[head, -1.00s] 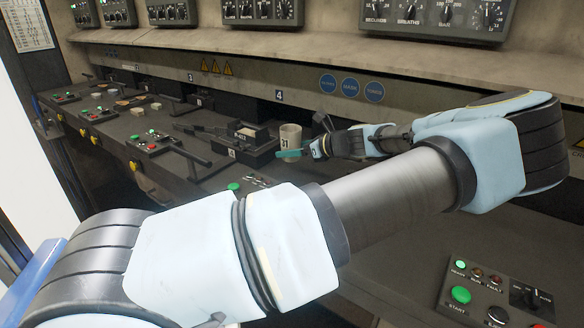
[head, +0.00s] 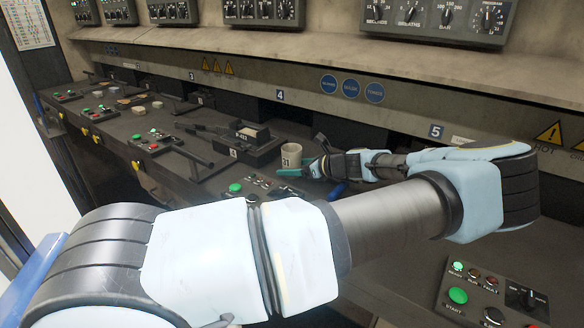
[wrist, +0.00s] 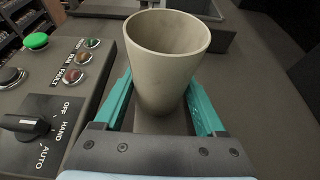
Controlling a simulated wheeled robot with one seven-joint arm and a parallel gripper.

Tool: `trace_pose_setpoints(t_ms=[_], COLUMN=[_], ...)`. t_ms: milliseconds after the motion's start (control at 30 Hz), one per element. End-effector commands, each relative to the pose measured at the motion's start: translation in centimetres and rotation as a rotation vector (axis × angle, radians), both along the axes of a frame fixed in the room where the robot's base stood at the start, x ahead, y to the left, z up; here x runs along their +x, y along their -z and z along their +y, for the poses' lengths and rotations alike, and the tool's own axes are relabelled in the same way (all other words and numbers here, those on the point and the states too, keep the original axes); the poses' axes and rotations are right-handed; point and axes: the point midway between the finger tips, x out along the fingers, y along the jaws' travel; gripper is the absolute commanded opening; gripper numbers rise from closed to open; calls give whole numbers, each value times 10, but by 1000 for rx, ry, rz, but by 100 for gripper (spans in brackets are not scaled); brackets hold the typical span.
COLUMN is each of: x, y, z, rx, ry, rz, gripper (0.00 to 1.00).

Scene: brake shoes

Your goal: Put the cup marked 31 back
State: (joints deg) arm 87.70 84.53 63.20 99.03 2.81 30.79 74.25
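The cup marked 31 (head: 291,153) is beige and upright, on or just above the dark bench, right of a black block fixture. My gripper (head: 295,172) reaches it from the right and front, with a teal finger low beside it. In the wrist view the cup (wrist: 167,62) stands between the two teal fingers of my gripper (wrist: 162,98), which lie against its lower sides. Its open top faces up and looks empty. Whether its base touches the bench cannot be told.
The black fixture (head: 250,148) stands close left of the cup. A button panel (wrist: 55,90) with a green button and a knob lies left in the wrist view. Another control panel (head: 495,295) is at the front right. A wall with numbered signs runs behind the bench.

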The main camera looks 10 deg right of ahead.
Motion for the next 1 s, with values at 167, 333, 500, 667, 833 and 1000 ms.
trace_pose_setpoints(t_ms=[167, 333, 500, 667, 833, 1000], x=[0, 0, 0, -14, -39, -61], y=[0, 0, -5, -8, -21, -35], z=[0, 0, 0, -15, -38, -59], rx=[0, 0, -1, -5, -7, -5], ry=[0, 0, 1, 3, 3, 3], rz=[0, 0, -1, 0, 0, -1], gripper=[94, 97, 97, 97, 97, 97])
